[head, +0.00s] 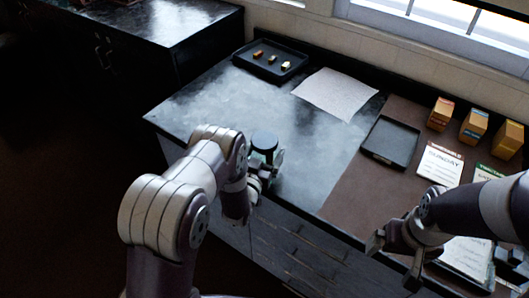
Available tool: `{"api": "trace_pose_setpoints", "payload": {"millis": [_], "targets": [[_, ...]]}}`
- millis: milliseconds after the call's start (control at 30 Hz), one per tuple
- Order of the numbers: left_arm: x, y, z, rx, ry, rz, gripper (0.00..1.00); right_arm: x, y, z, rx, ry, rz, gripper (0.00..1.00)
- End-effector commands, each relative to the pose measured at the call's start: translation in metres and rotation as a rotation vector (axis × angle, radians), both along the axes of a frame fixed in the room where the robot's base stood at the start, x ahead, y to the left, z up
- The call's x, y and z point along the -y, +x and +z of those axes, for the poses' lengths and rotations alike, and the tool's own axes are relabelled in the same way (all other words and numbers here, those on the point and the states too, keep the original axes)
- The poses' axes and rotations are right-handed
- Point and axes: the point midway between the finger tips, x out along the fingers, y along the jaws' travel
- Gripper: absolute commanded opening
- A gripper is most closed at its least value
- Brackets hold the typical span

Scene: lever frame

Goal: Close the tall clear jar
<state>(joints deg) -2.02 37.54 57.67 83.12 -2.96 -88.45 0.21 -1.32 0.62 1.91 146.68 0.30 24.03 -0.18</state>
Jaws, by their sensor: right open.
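The jar (262,160) stands near the front edge of the dark counter, left of the picture's middle. My right gripper (393,262) is open and empty over the front of the brown mat, well to the right of the jar.
A black tray (245,62) with several small pieces is at the back. A pale sheet (335,92) lies beside it. An empty dark tray (391,142), printed cards (440,163) and orange boxes (474,126) are on the right. The counter behind the jar is clear.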

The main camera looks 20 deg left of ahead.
Motion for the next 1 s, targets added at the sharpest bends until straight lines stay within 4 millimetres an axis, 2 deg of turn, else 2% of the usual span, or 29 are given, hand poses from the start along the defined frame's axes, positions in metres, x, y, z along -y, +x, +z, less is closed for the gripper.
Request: {"api": "trace_pose_setpoints", "payload": {"millis": [100,133,167,367,467,533,900,1000], "targets": [[0.0,0.0,-0.004,0.002,0.0,0.0,0.03,0.0,0.0,-0.005,0.0,0.0,0.0,1.0],[0.0,0.0,-0.004,0.0,0.0,0.0,0.91,0.0,0.0,-0.005,0.0,0.0,0.0,1.0],[0.0,0.0,-0.003,0.0,0.0,0.0,1.0,0.0,0.0,-0.004,0.0,0.0,0.0,1.0],[0.0,0.0,-0.003,-0.001,0.0,0.0,1.0,0.0,0.0,-0.003,0.0,0.0,0.0,1.0],[0.0,0.0,0.004,0.0,0.0,0.0,1.0,0.0,0.0,0.004,0.0,0.0,0.0,1.0],[-0.001,-0.008,-0.002,-0.003,0.0,0.0,1.0,0.0,0.0,-0.003,0.0,0.0,0.0,1.0],[-0.008,-0.089,-0.002,-0.002,0.0,0.001,1.0,0.0,0.0,-0.018,0.0,0.0,0.0,1.0],[-0.009,-0.104,-0.002,-0.003,0.0,0.0,1.0,0.0,0.0,-0.02,0.0,0.0,0.0,1.0]]}}
